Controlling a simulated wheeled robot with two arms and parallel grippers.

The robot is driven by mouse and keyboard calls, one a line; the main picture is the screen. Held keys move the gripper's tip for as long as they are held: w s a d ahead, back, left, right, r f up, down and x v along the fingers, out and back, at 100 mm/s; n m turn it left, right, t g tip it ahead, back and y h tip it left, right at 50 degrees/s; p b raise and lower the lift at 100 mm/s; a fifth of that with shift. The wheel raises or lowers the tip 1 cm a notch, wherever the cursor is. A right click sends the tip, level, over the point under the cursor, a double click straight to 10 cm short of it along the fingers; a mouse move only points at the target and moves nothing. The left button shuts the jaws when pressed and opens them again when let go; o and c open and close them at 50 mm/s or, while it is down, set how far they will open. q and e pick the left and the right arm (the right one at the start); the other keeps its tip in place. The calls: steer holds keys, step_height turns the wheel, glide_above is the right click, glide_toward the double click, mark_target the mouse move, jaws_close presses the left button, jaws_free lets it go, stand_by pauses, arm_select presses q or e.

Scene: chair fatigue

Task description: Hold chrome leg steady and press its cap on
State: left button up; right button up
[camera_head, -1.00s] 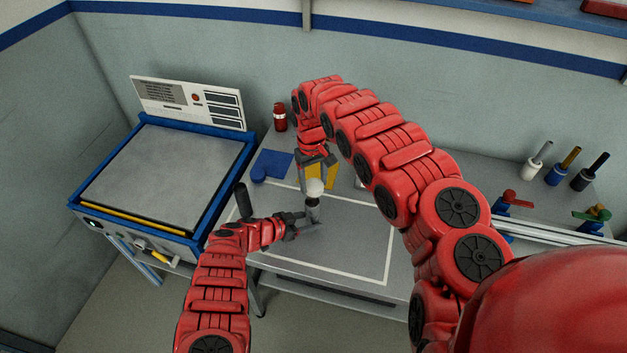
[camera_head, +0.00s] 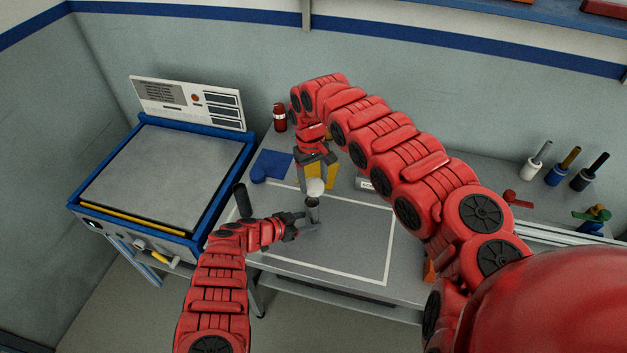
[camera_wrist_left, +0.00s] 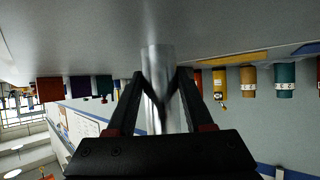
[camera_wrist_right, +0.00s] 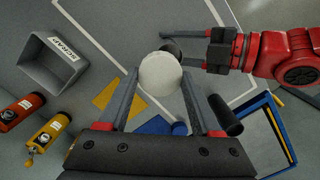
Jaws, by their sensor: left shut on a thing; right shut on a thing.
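The chrome leg (camera_head: 312,214) stands upright above the grey table, inside the white outline. It also shows as a bright tube in the left wrist view (camera_wrist_left: 158,75). My left gripper (camera_head: 301,222) is shut on the leg from the left. The white round cap (camera_head: 315,188) is just above the leg's top end; it also shows in the right wrist view (camera_wrist_right: 160,75). My right gripper (camera_head: 315,178) points down from above, shut on the cap. In the right wrist view a dark round end shows partly behind the cap. I cannot tell whether cap and leg touch.
A blue-framed machine (camera_head: 165,172) stands at the left. A black cylinder (camera_head: 242,200) stands near it. A grey labelled bin (camera_wrist_right: 50,75) shows in the right wrist view.

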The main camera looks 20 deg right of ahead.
mark_target(311, 201)
arm_select(q)
steer(key=shift+f, duration=0.15)
arm_select(e)
steer(key=shift+s+a+r, duration=0.6)
steer(key=shift+s+r, duration=0.15)
steer(key=shift+r, duration=0.1)
arm_select(q)
steer(key=shift+s, duration=0.1)
arm_select(e)
steer(key=shift+f, duration=1.95)
steer(key=shift+f, duration=0.45)
steer(key=shift+f, duration=1.05)
steer(key=o, duration=1.4)
